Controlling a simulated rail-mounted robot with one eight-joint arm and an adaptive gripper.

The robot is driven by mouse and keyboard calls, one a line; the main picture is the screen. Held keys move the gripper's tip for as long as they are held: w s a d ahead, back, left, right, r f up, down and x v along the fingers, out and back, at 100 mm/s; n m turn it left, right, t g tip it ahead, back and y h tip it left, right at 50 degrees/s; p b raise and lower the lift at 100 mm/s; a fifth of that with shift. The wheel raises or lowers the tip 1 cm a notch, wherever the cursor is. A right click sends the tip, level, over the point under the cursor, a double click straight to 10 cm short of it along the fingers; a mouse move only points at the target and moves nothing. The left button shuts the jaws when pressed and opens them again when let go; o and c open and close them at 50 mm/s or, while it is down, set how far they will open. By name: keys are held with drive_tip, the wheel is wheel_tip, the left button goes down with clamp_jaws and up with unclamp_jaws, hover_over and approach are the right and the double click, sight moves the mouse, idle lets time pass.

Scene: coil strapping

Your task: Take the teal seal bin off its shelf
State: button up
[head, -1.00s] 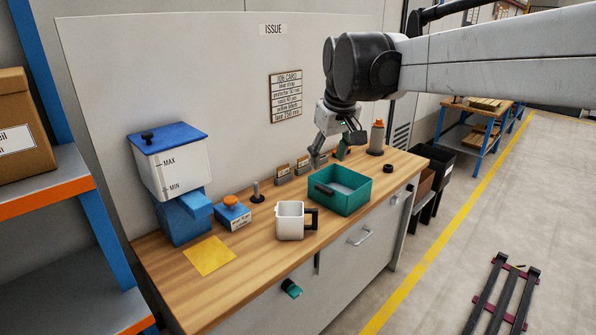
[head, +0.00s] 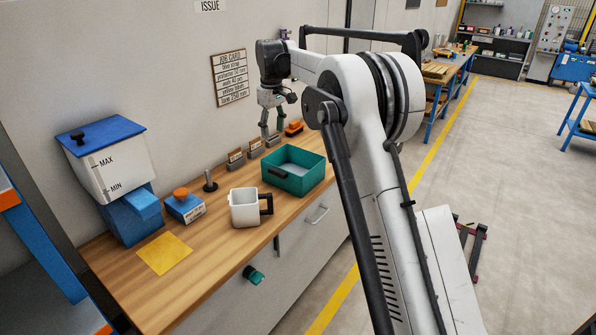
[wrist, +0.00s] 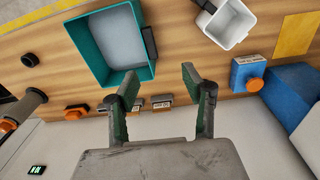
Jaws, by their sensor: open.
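The teal bin (head: 307,180) is an open-topped box with a dark handle on its near side. It stands upright on the wooden worktop (head: 205,263), not on a separate shelf. It looks empty, with a pale inside floor. My gripper (head: 272,131) is open and empty behind the bin, near the wall side, fingers pointing down. In the wrist view the teal bin (wrist: 85,58) lies ahead and to the left of my gripper (wrist: 160,75). The fingers appear apart from it; the exact gap is hard to tell.
A white mug (head: 244,208) stands close left of the bin. Small card holders (head: 237,160) line the wall behind. An orange-topped blue box (head: 184,208), a dark post (head: 210,183), a blue-lidded dispenser (head: 110,165) and a yellow sheet (head: 165,253) are farther left.

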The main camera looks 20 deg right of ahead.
sight(278, 170)
drive_tip(key=shift+n+g, duration=0.3)
drive_tip(key=shift+g, duration=0.1)
drive_tip(key=w+f, duration=0.1)
drive_tip(key=f, duration=0.5)
drive_tip(key=w+d+f+p, duration=0.1)
drive_tip(key=f, duration=0.5)
drive_tip(key=w+f, duration=0.1)
drive_tip(key=f, duration=0.5)
drive_tip(key=shift+w+d+f+p, duration=0.3)
drive_tip(key=shift+p, duration=0.1)
clamp_jaws()
